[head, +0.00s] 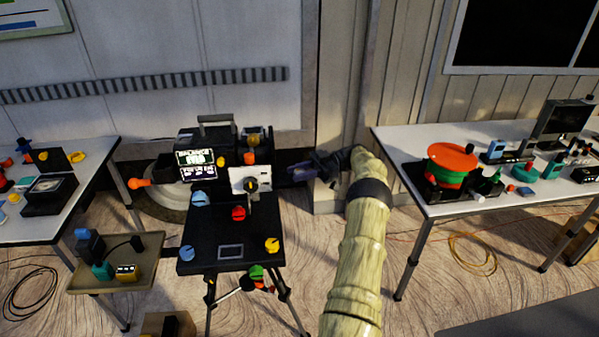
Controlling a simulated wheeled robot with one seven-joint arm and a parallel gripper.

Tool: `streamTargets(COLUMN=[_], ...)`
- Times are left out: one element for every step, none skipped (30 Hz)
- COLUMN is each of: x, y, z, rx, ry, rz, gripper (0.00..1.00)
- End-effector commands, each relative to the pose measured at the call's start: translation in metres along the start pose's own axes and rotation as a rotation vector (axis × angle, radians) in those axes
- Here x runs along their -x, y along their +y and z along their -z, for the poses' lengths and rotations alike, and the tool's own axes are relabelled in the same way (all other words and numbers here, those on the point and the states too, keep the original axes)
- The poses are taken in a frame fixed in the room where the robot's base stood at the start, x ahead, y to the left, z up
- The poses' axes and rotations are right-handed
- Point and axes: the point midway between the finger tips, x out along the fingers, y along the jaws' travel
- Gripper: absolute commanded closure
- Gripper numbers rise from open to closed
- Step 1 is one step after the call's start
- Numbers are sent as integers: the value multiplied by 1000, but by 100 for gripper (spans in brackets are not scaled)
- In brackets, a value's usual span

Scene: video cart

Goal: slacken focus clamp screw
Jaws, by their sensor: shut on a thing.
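The video cart (206,262) stands at centre left, with a black top carrying several coloured knobs. A white plate (238,176) on its upper part bears a dark knob with a yellow part (251,185). A red knob (239,213) sits below it. I cannot tell which of these is the focus clamp screw. My gripper (296,172) is to the right of the white plate, at about the same height in the picture, pointing left. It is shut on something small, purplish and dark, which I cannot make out. A gap shows between it and the plate.
An orange knob (139,183) sticks out at the cart's left. A side tray (110,278) holds small parts. A left table (92,190) and a right table (408,186) carry several devices. A cable coil (472,254) lies on the floor under the right table.

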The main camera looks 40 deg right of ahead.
Motion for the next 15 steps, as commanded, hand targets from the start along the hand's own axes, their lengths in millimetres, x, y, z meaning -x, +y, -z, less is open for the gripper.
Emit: streamTargets(x=[0, 0, 0, 0, 0, 0, 0, 0, 0, 0, 0, 0, 0, 0, 0], y=[0, 0, 0, 0, 0, 0, 0, 0, 0, 0, 0, 0, 0, 0, 0], z=[2, 2, 2, 2, 2, 2, 2, 1, 1, 2, 2, 1, 1, 1, 1], rx=[3, 3, 3, 3, 2, 2, 2, 2, 3, 3, 3, 3, 3, 2, 2], ry=[2, 2, 2, 2, 2, 2, 2, 3, 3, 3, 3, 3, 2, 2, 2], rz=[1, 1, 2, 2, 2, 2, 2, 2, 2, 2, 2, 2, 2, 2, 2], gripper=[93, 93, 93, 93, 93, 93, 93, 93, 93, 93, 93, 62, 56, 50, 49])
